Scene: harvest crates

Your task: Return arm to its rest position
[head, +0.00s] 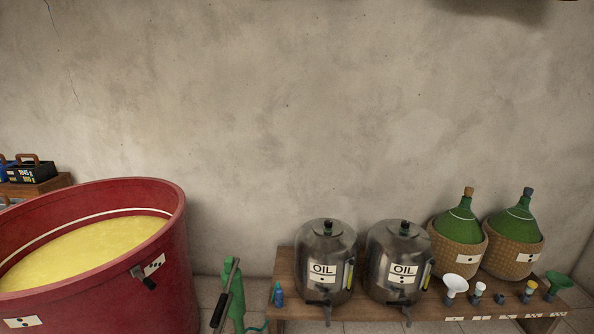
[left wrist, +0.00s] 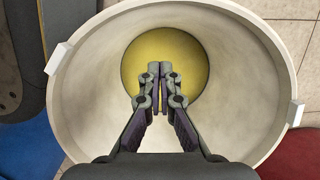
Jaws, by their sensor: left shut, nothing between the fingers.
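My left gripper (left wrist: 160,72) shows in the left wrist view with its two fingers together and nothing between them. It is over the mouth of a round cream-white tub (left wrist: 85,80). A yellow round area (left wrist: 187,52) shows at the tub's bottom, partly hidden by the fingers; I cannot tell how far below them it is. Neither gripper shows in the head view, and my right gripper is in no view.
In the head view a large red vat (head: 165,270) of yellow liquid stands at left. A low wooden bench (head: 285,265) at right holds two steel oil drums (head: 326,250), (head: 397,255), two green demijohns (head: 460,225), (head: 515,225) and several funnels. A green pump (head: 235,290) stands between.

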